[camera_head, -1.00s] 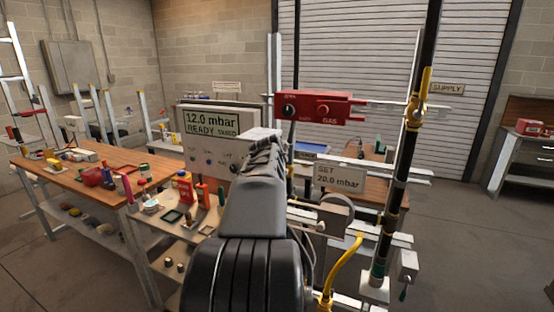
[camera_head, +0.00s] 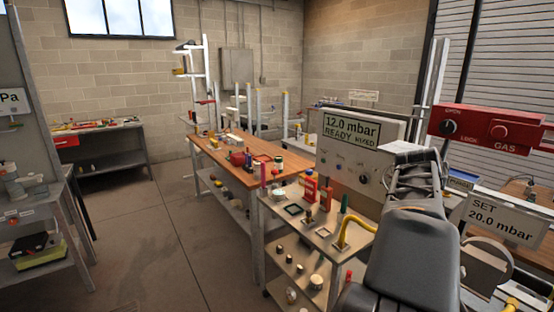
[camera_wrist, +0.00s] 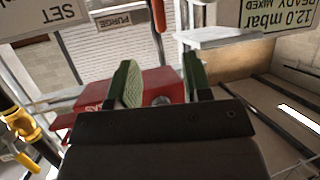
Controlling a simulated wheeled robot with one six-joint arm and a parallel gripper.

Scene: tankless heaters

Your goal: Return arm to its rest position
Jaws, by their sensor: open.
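My gripper (camera_wrist: 160,85) shows in the wrist view with its two green-padded fingers apart and nothing between them. Beyond the fingers is the red gas box (camera_wrist: 135,90), partly hidden by them. In the head view my grey arm rises at the lower right, and its far end hides part of the area beside the display panel; the fingertips cannot be made out there. The red gas box (camera_head: 490,127) with two knobs is right of the arm. The display panel (camera_head: 358,150) left of it reads 12.0 mbar, READY.
A "SET 20.0 mbar" sign (camera_head: 506,217) stands close right of my arm. A cart (camera_head: 318,232) with small parts and a yellow hose is close left. A wooden workbench (camera_head: 228,158) stands behind it. Open floor (camera_head: 165,245) lies left, before a grey shelf (camera_head: 40,215).

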